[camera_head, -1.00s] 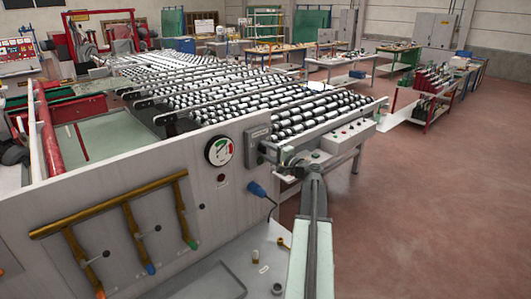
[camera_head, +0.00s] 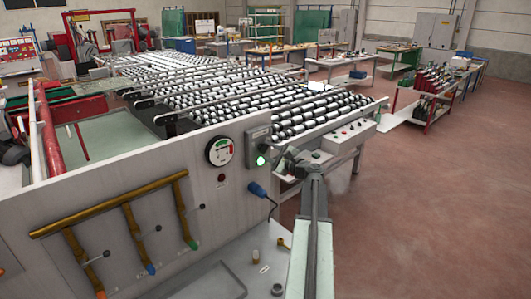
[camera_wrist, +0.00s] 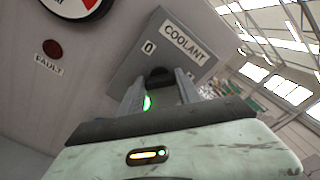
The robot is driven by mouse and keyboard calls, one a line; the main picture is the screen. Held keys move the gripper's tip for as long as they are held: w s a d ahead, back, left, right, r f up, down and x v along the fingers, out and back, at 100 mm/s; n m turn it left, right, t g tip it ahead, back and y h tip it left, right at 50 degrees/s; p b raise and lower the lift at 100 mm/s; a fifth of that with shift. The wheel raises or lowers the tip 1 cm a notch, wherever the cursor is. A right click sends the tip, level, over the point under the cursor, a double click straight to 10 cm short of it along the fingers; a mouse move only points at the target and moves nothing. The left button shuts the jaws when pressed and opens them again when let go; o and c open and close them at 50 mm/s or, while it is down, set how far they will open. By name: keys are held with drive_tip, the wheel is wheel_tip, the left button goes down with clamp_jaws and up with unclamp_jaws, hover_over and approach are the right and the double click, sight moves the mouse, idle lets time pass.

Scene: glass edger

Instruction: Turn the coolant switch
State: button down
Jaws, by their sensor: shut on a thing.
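The coolant switch box (camera_head: 257,137) is a grey box on the machine's front panel, right of a round gauge. In the wrist view the box (camera_wrist: 135,70) bears a COOLANT label and a "0" mark; a second mark is partly hidden by a finger. My gripper (camera_wrist: 160,84) is shut on the dark switch knob (camera_wrist: 161,73), with one finger on each side. The wrist camera sees the box tilted. A green light (camera_head: 261,161) glows at the box's lower edge, and it also shows beside the left finger (camera_wrist: 147,103). In the head view my gripper (camera_head: 275,157) partly covers the box's lower right.
The gauge (camera_head: 220,151) and a dark red FAULT lamp (camera_wrist: 53,49) sit left of the box. The roller bed (camera_head: 260,100) lies behind. Open floor (camera_head: 430,200) is at right.

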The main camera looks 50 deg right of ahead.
idle(0.5)
drive_tip(key=c, duration=0.8)
unclamp_jaws()
drive_tip(key=shift+w, duration=0.1)
drive_tip(key=shift+c, duration=0.2)
drive_tip(key=s, duration=0.7)
drive_tip(key=shift+s+a, duration=0.3)
drive_tip(key=shift+s, duration=0.1)
drive_tip(key=shift+s+f, duration=0.1)
